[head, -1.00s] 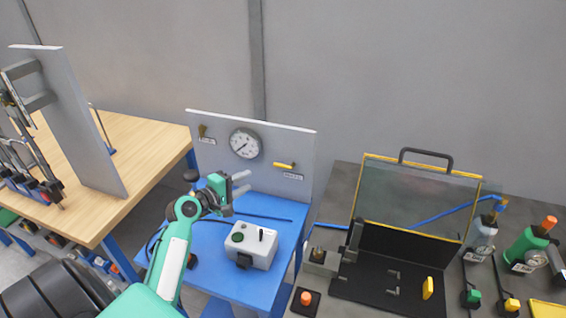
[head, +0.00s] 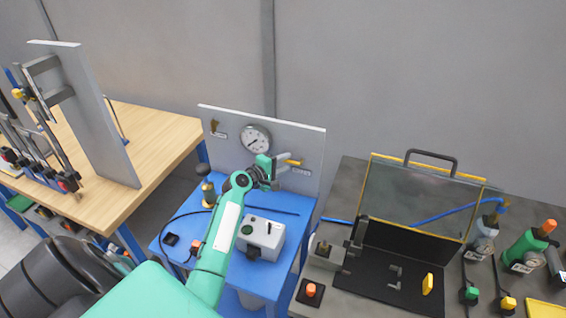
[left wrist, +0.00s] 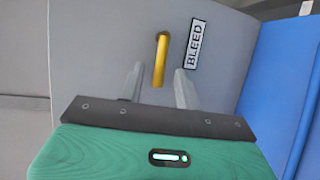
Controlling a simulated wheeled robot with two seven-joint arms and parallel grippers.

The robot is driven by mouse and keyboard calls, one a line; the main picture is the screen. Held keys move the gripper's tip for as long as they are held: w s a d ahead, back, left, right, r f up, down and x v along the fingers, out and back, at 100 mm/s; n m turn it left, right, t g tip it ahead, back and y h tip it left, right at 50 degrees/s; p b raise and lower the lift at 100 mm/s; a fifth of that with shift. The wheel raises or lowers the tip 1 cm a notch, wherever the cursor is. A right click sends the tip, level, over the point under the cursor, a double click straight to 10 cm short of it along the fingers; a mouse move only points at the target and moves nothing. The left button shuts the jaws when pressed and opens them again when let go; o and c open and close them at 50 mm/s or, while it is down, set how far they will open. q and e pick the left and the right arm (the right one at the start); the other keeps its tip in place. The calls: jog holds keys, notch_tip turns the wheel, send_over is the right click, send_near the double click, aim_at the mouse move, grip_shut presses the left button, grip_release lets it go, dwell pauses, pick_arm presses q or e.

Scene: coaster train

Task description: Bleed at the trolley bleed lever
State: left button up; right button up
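The yellow bleed lever (head: 291,161) is on the grey upright panel (head: 225,150) of the blue trolley (head: 276,288). My left gripper (head: 283,167) is at the lever, in front of the panel. In the left wrist view the lever (left wrist: 161,58) lines up between the two spread fingers of the left gripper (left wrist: 159,85), with a gap on either side. A white BLEED label (left wrist: 195,45) is beside it. The gripper is open and holds nothing. My right gripper is not in view.
A round gauge (head: 256,139) and a second small lever (head: 214,127) are on the same panel. A grey box (head: 262,236) sits on the trolley below my arm. A wooden bench (head: 165,135) stands left; a dark bench with a clear guard (head: 415,195) stands right.

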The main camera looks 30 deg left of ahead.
pick_arm(q)
jog(key=shift+c, duration=0.2)
grip_shut()
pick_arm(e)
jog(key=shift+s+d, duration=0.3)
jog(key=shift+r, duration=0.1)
